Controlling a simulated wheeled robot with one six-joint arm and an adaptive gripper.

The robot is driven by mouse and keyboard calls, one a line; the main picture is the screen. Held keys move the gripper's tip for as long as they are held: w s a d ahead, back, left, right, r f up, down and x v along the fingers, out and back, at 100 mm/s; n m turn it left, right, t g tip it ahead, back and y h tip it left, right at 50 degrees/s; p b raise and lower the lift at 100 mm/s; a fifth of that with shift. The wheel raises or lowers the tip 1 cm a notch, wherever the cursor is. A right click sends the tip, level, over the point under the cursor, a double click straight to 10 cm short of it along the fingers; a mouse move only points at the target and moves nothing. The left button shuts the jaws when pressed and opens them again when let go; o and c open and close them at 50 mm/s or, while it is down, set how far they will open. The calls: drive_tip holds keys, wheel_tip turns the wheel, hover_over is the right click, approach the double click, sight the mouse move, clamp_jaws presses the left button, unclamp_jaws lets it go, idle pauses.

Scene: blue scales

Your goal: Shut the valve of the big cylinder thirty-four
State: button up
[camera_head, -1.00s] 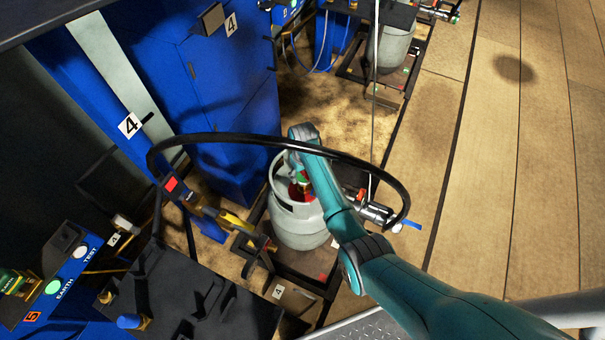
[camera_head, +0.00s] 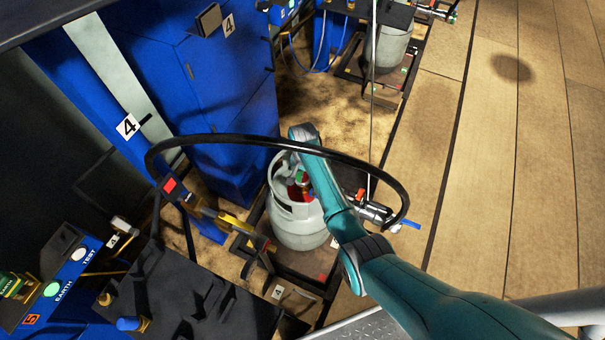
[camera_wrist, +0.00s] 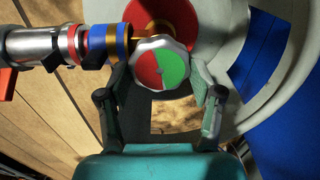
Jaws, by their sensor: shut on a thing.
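The big grey cylinder (camera_head: 300,224) stands upright on a dark frame beside a blue cabinet. In the wrist view its grey collar (camera_wrist: 237,30) curves around a red top (camera_wrist: 185,15). Its valve knob (camera_wrist: 162,64) is silver-rimmed with a red half and a green half, the dividing line close to upright. My gripper (camera_wrist: 162,76) is shut on the knob, one finger at each side.
A silver coupling (camera_wrist: 35,47) with red and blue rings joins the valve from the left in the wrist view. A black hose (camera_head: 290,140) arches over my arm. A blue cabinet (camera_head: 215,90) stands behind. Another grey cylinder (camera_head: 392,50) is at the back. Wooden floor is clear at right.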

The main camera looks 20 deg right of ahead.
sight(303, 176)
drive_tip(key=shift+m, duration=0.7)
drive_tip(key=o, duration=1.1)
drive_tip(key=shift+o, duration=0.2)
wheel_tip(303, 176, up, 12)
idle(0.3)
